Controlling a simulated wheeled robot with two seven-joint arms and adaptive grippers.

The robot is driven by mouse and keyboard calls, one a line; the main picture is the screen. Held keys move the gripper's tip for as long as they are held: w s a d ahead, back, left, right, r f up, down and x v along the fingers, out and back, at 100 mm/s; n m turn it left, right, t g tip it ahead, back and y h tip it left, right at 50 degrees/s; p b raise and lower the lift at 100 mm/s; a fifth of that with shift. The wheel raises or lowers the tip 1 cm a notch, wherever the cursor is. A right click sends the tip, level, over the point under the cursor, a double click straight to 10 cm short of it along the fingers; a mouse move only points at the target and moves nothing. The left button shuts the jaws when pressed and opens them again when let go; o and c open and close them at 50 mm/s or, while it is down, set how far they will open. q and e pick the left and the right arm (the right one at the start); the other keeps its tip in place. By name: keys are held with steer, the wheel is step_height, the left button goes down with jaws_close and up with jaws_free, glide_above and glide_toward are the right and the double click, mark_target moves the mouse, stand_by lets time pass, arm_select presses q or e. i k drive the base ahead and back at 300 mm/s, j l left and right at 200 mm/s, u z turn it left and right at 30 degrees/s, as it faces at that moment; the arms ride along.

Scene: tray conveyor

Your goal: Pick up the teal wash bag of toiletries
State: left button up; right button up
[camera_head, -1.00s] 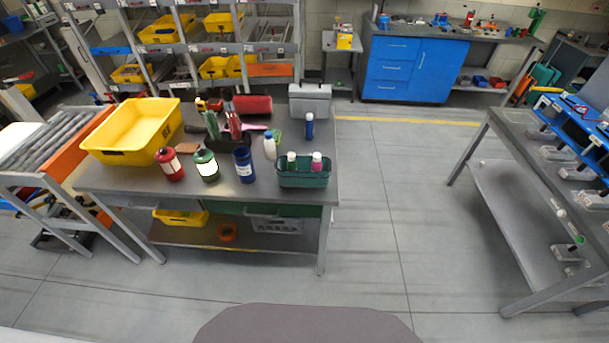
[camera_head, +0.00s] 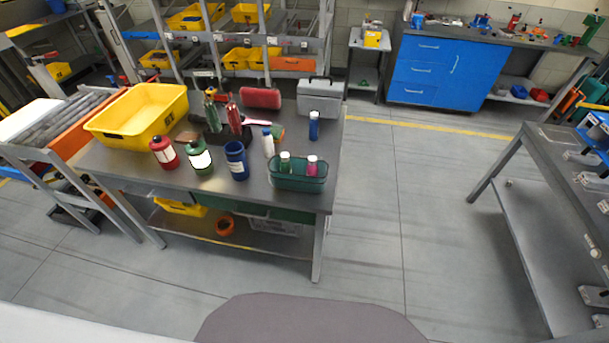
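The teal wash bag (camera_head: 296,184) stands at the front right corner of the grey table (camera_head: 222,197). It is an open-topped teal container. Neither of my grippers is in the head view.
A yellow bin (camera_head: 140,112), a red canister (camera_head: 163,153), a green canister (camera_head: 199,157), a blue cup (camera_head: 236,160), a white bottle (camera_head: 268,143), a blue bottle (camera_head: 314,126) and a grey case (camera_head: 320,98) share the table. Open floor (camera_head: 370,240) lies right of it.

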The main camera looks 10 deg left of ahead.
mark_target(296, 181)
steer(key=i+l+u, duration=0.1)
steer(key=l, duration=0.35)
steer(key=i+l+u, duration=0.15)
steer(key=l, duration=0.25)
steer(key=i+l+u, duration=0.1)
steer(key=l, duration=0.35)
steer(key=i+l+u, duration=0.1)
steer(key=l, duration=0.4)
steer(key=i+l+u, duration=0.15)
steer(key=l, duration=0.3)
